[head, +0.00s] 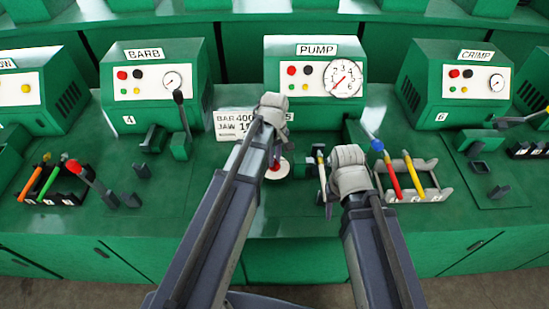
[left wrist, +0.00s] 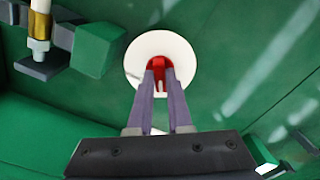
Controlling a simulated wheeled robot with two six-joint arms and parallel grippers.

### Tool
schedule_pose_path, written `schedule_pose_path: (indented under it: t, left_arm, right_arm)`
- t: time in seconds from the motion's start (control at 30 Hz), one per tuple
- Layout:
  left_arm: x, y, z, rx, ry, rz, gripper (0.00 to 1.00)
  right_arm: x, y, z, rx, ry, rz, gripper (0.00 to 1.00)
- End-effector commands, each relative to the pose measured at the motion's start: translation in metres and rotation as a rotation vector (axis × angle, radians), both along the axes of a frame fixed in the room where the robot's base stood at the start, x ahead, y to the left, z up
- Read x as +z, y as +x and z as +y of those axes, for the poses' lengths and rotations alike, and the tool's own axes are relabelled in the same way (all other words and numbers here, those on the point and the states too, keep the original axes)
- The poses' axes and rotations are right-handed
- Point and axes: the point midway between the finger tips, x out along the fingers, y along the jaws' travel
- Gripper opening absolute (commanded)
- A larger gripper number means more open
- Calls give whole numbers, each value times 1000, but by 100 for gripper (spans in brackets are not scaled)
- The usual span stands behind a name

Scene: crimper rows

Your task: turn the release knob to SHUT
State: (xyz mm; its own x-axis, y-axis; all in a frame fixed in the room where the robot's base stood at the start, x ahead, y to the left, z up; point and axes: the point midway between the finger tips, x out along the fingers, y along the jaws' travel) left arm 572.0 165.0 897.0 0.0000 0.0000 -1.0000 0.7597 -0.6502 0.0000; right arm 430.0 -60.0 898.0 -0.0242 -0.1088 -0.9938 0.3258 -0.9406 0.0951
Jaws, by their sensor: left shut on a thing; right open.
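The red release knob (left wrist: 158,63) stands at the middle of a round white plate (left wrist: 180,48) in the left wrist view. My left gripper (left wrist: 160,80) is shut on the knob, with a finger on each side. No SHUT mark can be read on the plate. In the head view the white plate (head: 284,170) lies on the green bench below the PUMP box (head: 315,80), partly covered by my left gripper (head: 275,160). My right gripper (head: 349,168) is open to the right of it, over the bench; its fingers are largely hidden by its own wrist.
A hose fitting with a brass band (left wrist: 39,24) stands upright in a holder beside a green block (left wrist: 98,50). A grey rack (head: 430,178) with red and yellow handled tools is right of my right gripper. BARB (head: 150,80) and CRIMP (head: 465,85) boxes flank the PUMP box.

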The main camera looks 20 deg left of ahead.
Motion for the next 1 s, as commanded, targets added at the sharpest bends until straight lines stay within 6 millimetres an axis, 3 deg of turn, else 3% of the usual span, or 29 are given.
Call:
schedule_pose_path:
  t: [0.4,1.0]
  left_arm:
    - [0,0,0,187,0,0,0]
    - [0,0,0,220,0,0,0]
  right_arm:
    - [0,0,0,0,0,0,57]
    - [0,0,0,0,0,0,57]
